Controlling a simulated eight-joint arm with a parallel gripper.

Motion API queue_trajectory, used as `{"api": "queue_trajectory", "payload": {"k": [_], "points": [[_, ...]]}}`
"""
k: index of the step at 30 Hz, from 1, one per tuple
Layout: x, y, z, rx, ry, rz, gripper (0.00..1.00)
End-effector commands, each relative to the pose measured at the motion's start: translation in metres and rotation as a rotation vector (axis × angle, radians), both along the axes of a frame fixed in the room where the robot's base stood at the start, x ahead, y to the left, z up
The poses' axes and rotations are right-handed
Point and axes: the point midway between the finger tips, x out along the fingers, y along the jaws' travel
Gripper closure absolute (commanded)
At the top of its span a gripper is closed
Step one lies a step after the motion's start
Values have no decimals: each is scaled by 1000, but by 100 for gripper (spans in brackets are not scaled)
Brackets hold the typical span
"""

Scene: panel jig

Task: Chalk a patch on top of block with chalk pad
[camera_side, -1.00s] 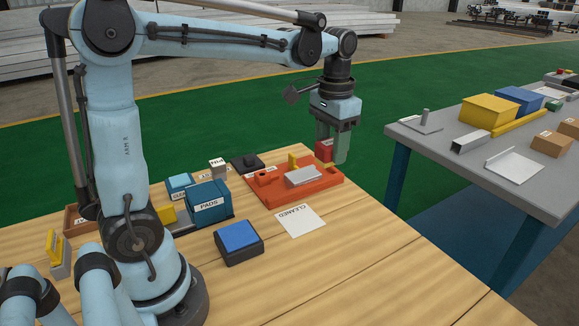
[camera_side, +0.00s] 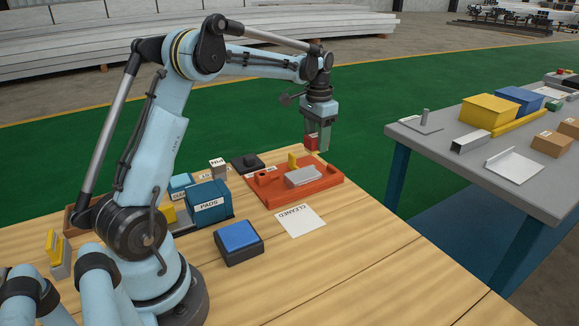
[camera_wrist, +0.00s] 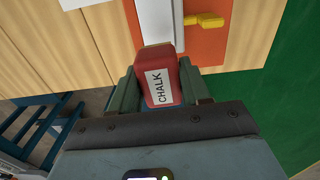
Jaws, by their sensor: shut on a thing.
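My gripper (camera_side: 318,141) is shut on a red chalk pad (camera_side: 311,143), held in the air above the far right end of the orange jig. In the wrist view the chalk pad (camera_wrist: 161,75) sits between the fingers with its white CHALK label showing. A grey block (camera_side: 303,177) lies on the orange jig (camera_side: 265,195), with a yellow clamp (camera_side: 293,160) beside it. In the wrist view the block (camera_wrist: 158,20) is ahead of the pad. The pad appears apart from the block, and its underside is hidden.
A white CLEANED card (camera_side: 300,221) lies in front of the jig. A blue pad in a dark tray (camera_side: 239,240) and a blue PADS box (camera_side: 208,206) stand to the left. A grey side table (camera_side: 470,180) stands to the right. The front of the wooden table is clear.

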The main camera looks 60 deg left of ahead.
Motion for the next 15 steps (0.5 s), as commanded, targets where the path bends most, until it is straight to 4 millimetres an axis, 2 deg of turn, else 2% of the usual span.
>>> {"api": "queue_trajectory", "payload": {"k": [15], "points": [[0, 0, -48, 0, 0, 0, 78]]}}
